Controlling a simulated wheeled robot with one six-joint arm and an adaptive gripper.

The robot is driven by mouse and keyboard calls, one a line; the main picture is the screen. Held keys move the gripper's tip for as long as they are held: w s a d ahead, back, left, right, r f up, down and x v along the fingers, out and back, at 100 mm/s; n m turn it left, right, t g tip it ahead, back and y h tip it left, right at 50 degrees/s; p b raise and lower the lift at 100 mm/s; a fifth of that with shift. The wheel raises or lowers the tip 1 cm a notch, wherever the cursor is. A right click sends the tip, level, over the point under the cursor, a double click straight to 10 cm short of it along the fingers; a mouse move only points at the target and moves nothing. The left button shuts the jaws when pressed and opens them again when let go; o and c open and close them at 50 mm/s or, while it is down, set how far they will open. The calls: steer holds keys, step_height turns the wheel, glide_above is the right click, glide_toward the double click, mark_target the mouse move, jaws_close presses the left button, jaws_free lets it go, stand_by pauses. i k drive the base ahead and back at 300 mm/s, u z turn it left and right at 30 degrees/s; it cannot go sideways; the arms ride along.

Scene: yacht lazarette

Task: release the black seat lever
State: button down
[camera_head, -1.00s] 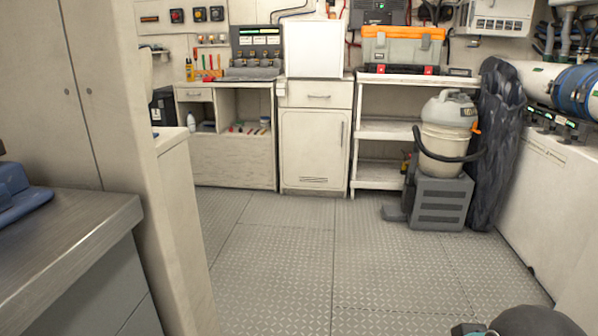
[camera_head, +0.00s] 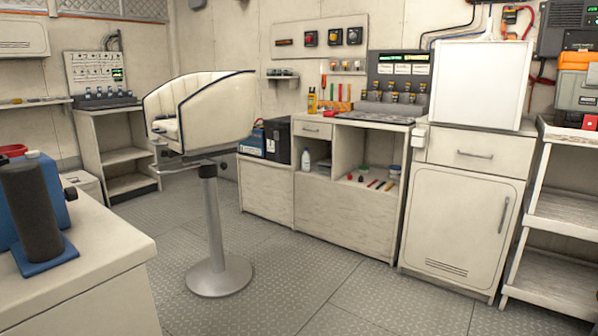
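A cream seat (camera_head: 202,108) with dark edging stands on a grey metal pedestal (camera_head: 213,225) with a round base on the floor, left of centre. A dark mechanism (camera_head: 190,157) shows under the seat. A thin dark bar sticks out to the left below the seat; I cannot tell whether it is the black lever. My gripper is not in view.
A white counter (camera_head: 105,262) with a dark cylinder on a blue base (camera_head: 35,215) is at the near left. Cabinets (camera_head: 463,210) and an open shelf unit (camera_head: 345,190) line the back. A white shelf (camera_head: 120,160) stands far left. Patterned floor (camera_head: 330,285) is clear in front.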

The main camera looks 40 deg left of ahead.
mark_target(223, 166)
steer(key=i, duration=0.35)
steer(key=u, duration=1.35)
steer(key=i, duration=0.7)
steer(key=z, duration=0.5)
steer(key=i, duration=0.65)
steer(key=u, duration=0.95)
steer(key=i, duration=0.55)
steer(key=u, duration=0.65)
